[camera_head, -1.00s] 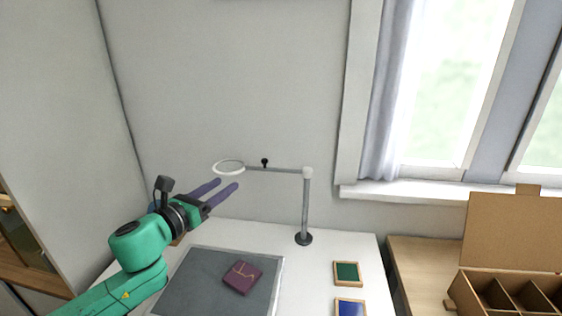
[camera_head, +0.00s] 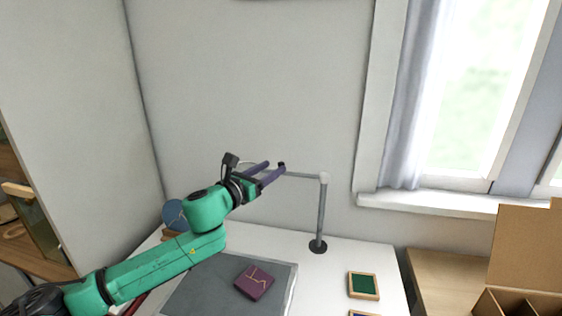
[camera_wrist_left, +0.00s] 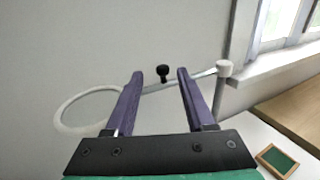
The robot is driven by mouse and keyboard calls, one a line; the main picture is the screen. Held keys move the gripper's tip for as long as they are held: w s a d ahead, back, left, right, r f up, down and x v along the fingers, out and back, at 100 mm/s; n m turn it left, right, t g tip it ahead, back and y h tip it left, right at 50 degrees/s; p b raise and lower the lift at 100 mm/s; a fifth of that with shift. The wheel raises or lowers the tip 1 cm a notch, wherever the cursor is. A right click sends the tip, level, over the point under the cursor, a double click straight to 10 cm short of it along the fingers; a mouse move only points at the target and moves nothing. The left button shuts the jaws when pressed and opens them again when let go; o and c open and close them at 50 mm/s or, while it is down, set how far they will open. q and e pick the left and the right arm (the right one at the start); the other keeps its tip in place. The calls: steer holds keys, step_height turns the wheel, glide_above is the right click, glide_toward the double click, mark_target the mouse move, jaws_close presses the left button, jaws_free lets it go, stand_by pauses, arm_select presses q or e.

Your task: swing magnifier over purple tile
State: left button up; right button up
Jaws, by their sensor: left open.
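The magnifier stands at the back of the white table on a grey post (camera_head: 320,215), with a horizontal arm (camera_head: 303,175) reaching left. In the left wrist view its pale ring (camera_wrist_left: 88,110) is left of my fingers and its black knob (camera_wrist_left: 163,72) shows between them. My left gripper (camera_head: 275,172) is open at the arm, its fingers on either side of the knob; contact cannot be told. In the head view the gripper mostly hides the ring. The purple tile (camera_head: 254,283) with gold seams lies on the dark grey mat (camera_head: 205,284), below the gripper.
A green tile (camera_head: 363,285) in a wooden frame lies at right, with a blue tile partly visible below it. A cardboard box (camera_head: 522,250) stands on a wooden surface at far right. A blue round object (camera_head: 175,214) stands behind my left arm.

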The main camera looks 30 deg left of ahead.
mark_target(279, 164)
arm_select(q)
steer(key=w, duration=0.1)
steer(key=w+p, duration=0.1)
steer(key=w, duration=0.2)
steer(key=shift+d+r, duration=0.2)
steer(key=shift+d, duration=0.15)
steer(key=shift+w+d+f+p, duration=0.2)
steer(key=shift+w+p, duration=0.1)
steer(key=shift+w, duration=0.1)
jaws_close()
stand_by(0.7)
